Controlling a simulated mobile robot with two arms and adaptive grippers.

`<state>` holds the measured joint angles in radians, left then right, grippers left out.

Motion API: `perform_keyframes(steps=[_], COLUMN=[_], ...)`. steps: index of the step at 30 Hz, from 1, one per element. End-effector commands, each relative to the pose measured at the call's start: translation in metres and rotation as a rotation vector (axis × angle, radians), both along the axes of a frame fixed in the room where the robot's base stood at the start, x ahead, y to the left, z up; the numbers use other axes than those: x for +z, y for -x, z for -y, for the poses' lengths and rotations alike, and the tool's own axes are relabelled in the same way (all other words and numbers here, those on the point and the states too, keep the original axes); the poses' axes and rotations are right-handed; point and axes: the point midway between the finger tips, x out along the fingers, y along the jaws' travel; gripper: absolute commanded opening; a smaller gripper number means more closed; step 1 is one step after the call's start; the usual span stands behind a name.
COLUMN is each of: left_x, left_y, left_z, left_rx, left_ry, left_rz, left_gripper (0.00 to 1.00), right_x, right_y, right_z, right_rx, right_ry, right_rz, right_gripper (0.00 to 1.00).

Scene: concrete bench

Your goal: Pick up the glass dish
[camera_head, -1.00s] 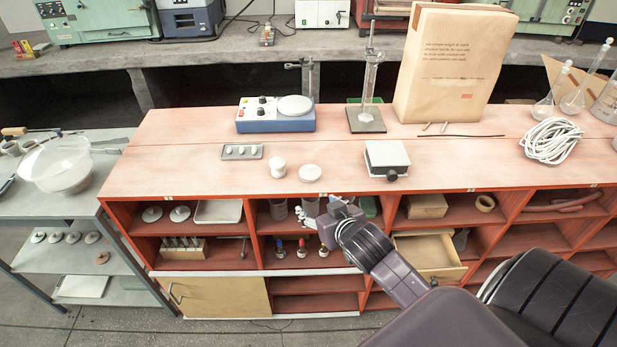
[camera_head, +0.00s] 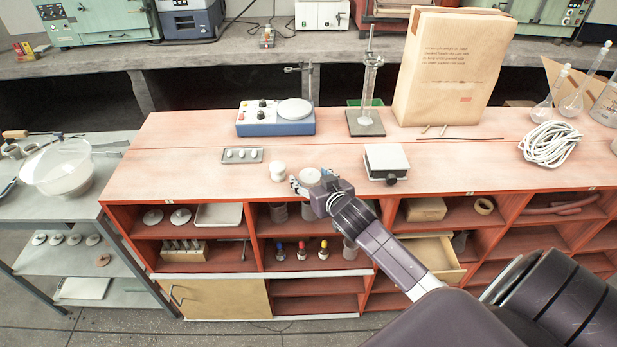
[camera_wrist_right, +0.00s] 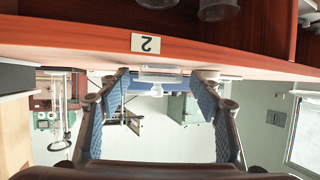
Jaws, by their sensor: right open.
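The glass dish (camera_head: 309,176) is a low, round, pale dish near the front edge of the red-topped bench. In the right wrist view, which is upside down, it shows edge-on (camera_wrist_right: 161,76) between the finger tips. My right gripper (camera_head: 311,181) is open at the bench's front edge, with its blue-padded fingers spread on either side of the dish. I cannot tell whether the fingers touch it. The gripper also shows in the right wrist view (camera_wrist_right: 160,85). My gripper hides part of the dish's near side. My left gripper is not in view.
A small white jar (camera_head: 278,171) stands close to the left of the dish. A tray with white pieces (camera_head: 242,155) lies further left. A grey box with a black knob (camera_head: 387,163) stands to the right. A blue stirrer (camera_head: 275,122) is behind.

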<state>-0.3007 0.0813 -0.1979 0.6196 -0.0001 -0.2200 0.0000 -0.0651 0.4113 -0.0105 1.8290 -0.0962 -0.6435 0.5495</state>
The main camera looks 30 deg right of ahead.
Motion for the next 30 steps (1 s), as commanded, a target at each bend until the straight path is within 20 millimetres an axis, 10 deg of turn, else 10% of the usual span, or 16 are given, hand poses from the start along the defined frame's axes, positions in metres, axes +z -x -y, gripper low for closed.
perform_keyframes(steps=[9, 20, 30], left_x=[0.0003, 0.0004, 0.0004], left_y=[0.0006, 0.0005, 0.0], left_z=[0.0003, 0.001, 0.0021], left_rx=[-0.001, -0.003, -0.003], left_ry=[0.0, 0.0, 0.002], left_rz=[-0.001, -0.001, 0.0], left_gripper=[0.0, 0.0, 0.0], right_x=[-0.0023, -0.0025, -0.0006], right_y=[-0.0041, -0.0038, -0.0038], right_z=[0.0006, 0.0005, 0.0005], right_rx=[0.0, 0.0, 0.0], right_ry=[0.0, 0.0, 0.0], right_rz=[-0.001, -0.002, -0.001], right_gripper=[0.59, 0.2, 0.17])
